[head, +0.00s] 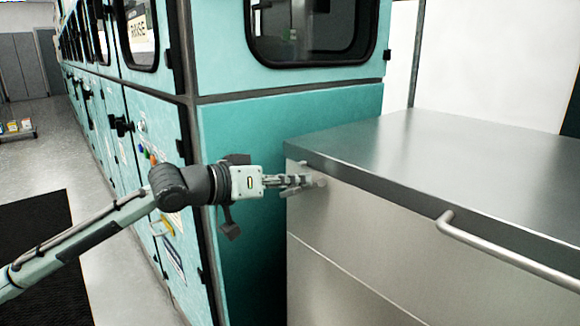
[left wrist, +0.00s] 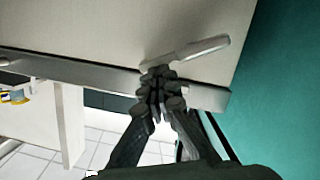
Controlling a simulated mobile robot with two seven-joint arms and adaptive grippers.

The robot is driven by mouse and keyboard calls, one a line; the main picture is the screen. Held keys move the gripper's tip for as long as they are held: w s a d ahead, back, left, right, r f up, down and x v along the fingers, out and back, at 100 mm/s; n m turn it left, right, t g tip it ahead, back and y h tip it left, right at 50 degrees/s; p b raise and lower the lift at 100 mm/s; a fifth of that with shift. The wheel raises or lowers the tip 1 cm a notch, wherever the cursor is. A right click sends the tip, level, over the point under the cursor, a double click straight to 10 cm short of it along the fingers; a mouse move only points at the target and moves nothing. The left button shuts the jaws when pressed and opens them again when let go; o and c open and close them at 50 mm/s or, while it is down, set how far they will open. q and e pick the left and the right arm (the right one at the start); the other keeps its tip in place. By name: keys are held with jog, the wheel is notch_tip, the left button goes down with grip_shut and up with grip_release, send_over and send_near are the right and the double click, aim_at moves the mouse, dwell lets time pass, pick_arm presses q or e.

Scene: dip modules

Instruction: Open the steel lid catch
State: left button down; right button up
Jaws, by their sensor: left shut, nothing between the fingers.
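The steel lid catch (head: 316,184) is a small grey lever on the front of the steel cabinet, just under the lid (head: 460,150) near its left corner. In the left wrist view the catch (left wrist: 200,49) is a light grey bar lying at a slant. My left gripper (head: 298,181) is shut and empty, with its fingertips at the catch. In the left wrist view the closed fingertips (left wrist: 158,88) are at the lower left end of the bar and hide part of it. I cannot tell whether they touch it. My right gripper is not in view.
A tubular handle (head: 500,255) runs along the lid's front edge to the right. A teal machine (head: 270,140) with windows and door latches stands directly left of and behind the cabinet. A dark mat (head: 40,250) lies on the aisle floor at the left.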

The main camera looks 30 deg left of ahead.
pick_arm(q)
jog(key=shift+d+f+m, duration=0.15)
jog(key=shift+m, duration=0.25)
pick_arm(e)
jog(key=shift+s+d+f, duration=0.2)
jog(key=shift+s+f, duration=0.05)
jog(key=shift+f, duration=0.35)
pick_arm(q)
jog(key=shift+p, duration=0.3)
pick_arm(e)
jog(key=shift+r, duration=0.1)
